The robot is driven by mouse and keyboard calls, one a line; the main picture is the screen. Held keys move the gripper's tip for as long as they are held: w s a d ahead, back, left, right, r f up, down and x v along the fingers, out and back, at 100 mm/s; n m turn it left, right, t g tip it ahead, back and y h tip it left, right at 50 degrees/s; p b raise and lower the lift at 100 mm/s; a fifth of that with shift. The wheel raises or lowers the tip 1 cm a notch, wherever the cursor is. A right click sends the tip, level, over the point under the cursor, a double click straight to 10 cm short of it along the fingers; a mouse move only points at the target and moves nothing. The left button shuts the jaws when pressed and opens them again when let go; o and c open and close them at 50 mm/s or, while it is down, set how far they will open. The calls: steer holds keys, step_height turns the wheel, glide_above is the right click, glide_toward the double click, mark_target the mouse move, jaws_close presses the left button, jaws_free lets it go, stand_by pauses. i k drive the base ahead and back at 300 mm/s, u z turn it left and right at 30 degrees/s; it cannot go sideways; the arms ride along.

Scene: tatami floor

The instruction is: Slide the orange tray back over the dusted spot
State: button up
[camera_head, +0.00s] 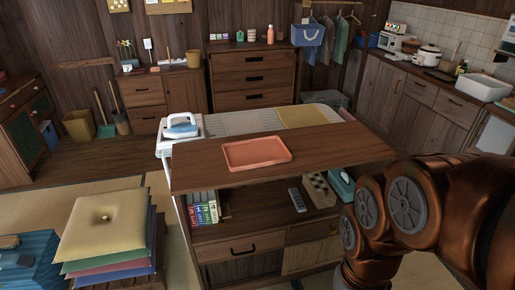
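The orange tray (257,163) lies flat on the brown wooden top (335,147) of a low cabinet, left of the middle of that top. It looks empty. I cannot make out a dusted spot on the bare wood around it. My copper-coloured arm fills the right side of the view, in front of the cabinet's right end. My gripper is outside the picture, so its state is hidden.
Behind the cabinet top stands an ironing board (240,121) with an iron (181,126) and a folded yellow cloth (304,115). Stacked cushions (105,222) stand at the front left. Books (203,209) and a remote (297,200) sit on the shelf below.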

mark_target(240, 156)
steer(key=z, duration=0.75)
steer(key=i, duration=1.7)
steer(key=u, duration=3.5)
